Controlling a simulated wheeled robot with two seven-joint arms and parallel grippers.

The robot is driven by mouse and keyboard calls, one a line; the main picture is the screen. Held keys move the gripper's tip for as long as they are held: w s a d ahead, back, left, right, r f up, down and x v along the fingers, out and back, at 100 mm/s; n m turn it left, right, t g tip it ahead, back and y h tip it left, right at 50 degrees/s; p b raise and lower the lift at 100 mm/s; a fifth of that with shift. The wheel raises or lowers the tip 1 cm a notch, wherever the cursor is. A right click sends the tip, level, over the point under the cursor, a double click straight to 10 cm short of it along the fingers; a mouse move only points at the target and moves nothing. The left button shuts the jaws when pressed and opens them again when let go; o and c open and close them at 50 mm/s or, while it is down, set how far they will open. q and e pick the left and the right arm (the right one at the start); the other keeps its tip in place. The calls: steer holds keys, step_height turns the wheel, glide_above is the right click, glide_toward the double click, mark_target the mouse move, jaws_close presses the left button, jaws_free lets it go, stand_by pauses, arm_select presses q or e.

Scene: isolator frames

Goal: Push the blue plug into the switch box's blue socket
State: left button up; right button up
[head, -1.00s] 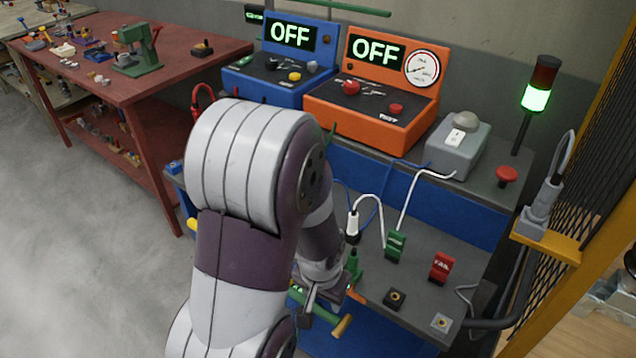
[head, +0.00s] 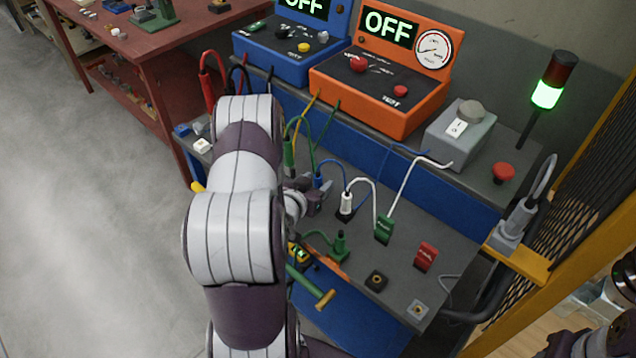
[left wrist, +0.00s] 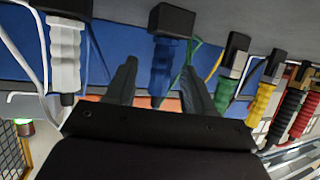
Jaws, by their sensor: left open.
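The blue plug (left wrist: 162,70) stands between my left gripper's two spread fingers in the left wrist view, its end against a black block (left wrist: 172,20). Whether it is fully seated there I cannot tell. In the head view a little of the blue plug (head: 318,181) shows beside my left gripper (head: 312,198), which is low over the bench and open. A grey box with a white rocker switch (head: 460,130) stands on the upper shelf, with blue and white wires near it. I cannot make out a blue socket on it.
A white plug (head: 346,203) stands close to the right of the blue one. Green (left wrist: 233,80), yellow (left wrist: 262,103) and red plugs stand along the other side in the wrist view. Green PASS (head: 384,229) and red FAIL (head: 426,256) blocks stand further right. Loose cables arch over the bench.

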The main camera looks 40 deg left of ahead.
arm_select(q)
steer(key=x, duration=0.3)
steer(key=shift+w+a+f, duration=0.15)
steer(key=shift+w, duration=0.25)
steer(key=shift+s, duration=0.1)
steer(key=c, duration=0.4)
jaws_close()
steer(key=r, duration=0.3)
steer(key=d+r, duration=0.1)
steer(key=shift+s+r, duration=0.1)
steer(key=shift+r, duration=0.3)
steer(key=s+d+r, duration=0.4)
steer(key=d+r, duration=0.2)
steer(key=d, duration=0.4)
steer(key=shift+r, duration=0.15)
